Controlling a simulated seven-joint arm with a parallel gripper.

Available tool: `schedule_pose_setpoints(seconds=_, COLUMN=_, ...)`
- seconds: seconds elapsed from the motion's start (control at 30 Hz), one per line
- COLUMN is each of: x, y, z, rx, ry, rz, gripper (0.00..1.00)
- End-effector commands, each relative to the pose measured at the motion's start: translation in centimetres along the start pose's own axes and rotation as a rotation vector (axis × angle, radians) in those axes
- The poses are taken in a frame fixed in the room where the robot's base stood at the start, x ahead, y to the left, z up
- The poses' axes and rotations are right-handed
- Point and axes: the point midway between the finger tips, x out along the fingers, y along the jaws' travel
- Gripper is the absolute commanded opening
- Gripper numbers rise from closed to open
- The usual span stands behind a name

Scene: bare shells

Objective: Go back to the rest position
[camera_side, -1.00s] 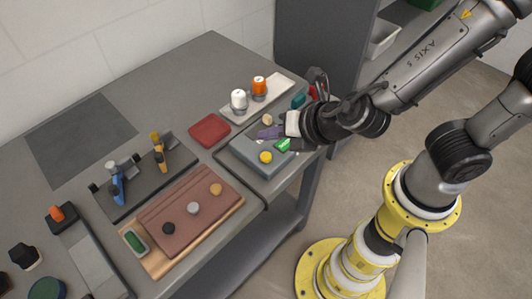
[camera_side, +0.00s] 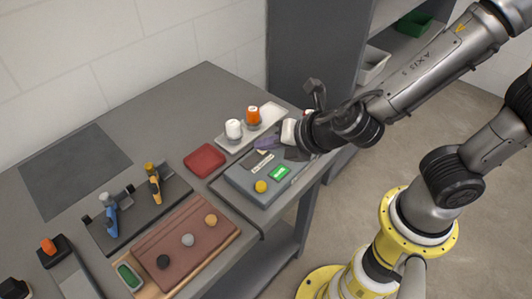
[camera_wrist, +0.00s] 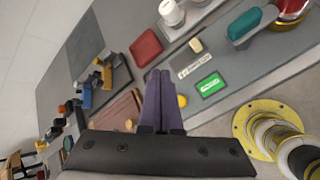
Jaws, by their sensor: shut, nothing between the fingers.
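My gripper (camera_side: 265,143) has purple fingers and hangs above the far part of a grey slab (camera_side: 245,188) at the table's right end. In the wrist view the purple fingers (camera_wrist: 157,78) are together with nothing between them. The slab carries a yellow round knob (camera_side: 261,187), a green label (camera_side: 279,173) and a pale label (camera_wrist: 196,67). A small cream piece (camera_wrist: 196,45) also shows in the wrist view.
A red tray (camera_side: 205,158) lies left of the slab. A white spool (camera_side: 233,129) and an orange-topped one (camera_side: 253,116) stand on a pale tray (camera_side: 272,112). A brown board (camera_side: 172,255) and tool stand (camera_side: 138,212) are nearer.

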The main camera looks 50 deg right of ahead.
Motion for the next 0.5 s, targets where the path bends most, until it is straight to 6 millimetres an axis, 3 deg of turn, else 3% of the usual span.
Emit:
schedule_pose_setpoints(seconds=0.1, x=-1.7, y=-0.7, z=7.0, rx=0.245, ry=-0.115, rz=-0.012, gripper=0.00)
schedule_pose_setpoints(seconds=0.23, x=-5.5, y=-4.4, z=14.0, rx=0.675, ry=-0.263, rz=-0.063, gripper=0.00)
schedule_pose_setpoints(seconds=0.37, x=-9.6, y=-8.7, z=17.1, rx=1.090, ry=-0.366, rz=-0.107, gripper=0.00)
schedule_pose_setpoints(seconds=0.5, x=-13.4, y=-12.1, z=17.1, rx=1.507, ry=-0.415, rz=-0.143, gripper=0.00)
